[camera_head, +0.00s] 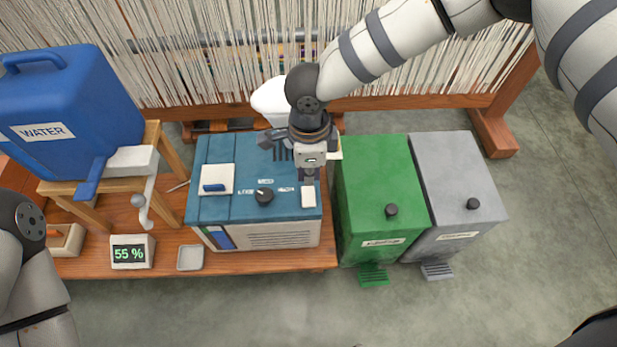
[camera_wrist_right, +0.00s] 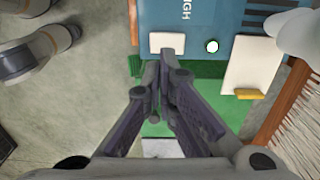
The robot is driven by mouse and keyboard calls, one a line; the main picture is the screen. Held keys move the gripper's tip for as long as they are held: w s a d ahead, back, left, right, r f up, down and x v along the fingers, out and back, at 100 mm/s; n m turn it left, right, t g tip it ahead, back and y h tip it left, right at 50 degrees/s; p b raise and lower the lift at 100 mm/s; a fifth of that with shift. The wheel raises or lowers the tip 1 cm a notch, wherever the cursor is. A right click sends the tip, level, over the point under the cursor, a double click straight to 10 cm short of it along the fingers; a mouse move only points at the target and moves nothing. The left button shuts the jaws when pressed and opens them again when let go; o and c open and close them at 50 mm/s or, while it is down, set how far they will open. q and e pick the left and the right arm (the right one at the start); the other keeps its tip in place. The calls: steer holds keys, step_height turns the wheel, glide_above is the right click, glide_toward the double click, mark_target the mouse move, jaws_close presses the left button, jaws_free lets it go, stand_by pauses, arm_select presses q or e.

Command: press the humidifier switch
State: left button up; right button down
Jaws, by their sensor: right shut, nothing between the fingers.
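The humidifier (camera_head: 228,207) is a blue-topped box with a pale vented front, standing on a wooden bench. A white rectangular switch (camera_head: 308,196) sits at the front right of its top; it also shows in the right wrist view (camera_wrist_right: 167,42). My right gripper (camera_head: 308,177) is shut and empty, pointing down, with its tips just behind the switch in the head view. In the wrist view its tips (camera_wrist_right: 166,56) lie right beside the switch's edge; I cannot tell whether they touch it. My left gripper is out of view; part of my left arm shows at the lower left.
A black knob (camera_head: 264,195) and a white panel with a blue handle (camera_head: 216,180) are on the humidifier's top. Left stand a blue water tank (camera_head: 72,105) and a display reading 55 % (camera_head: 132,252). A green bin (camera_head: 378,190) and grey bin (camera_head: 455,185) stand right.

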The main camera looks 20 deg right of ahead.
steer(key=r, duration=0.3)
steer(key=s+r, duration=0.1)
steer(key=r, duration=0.1)
steer(key=shift+a+r+p, duration=0.1)
steer(key=shift+r+p, duration=0.25)
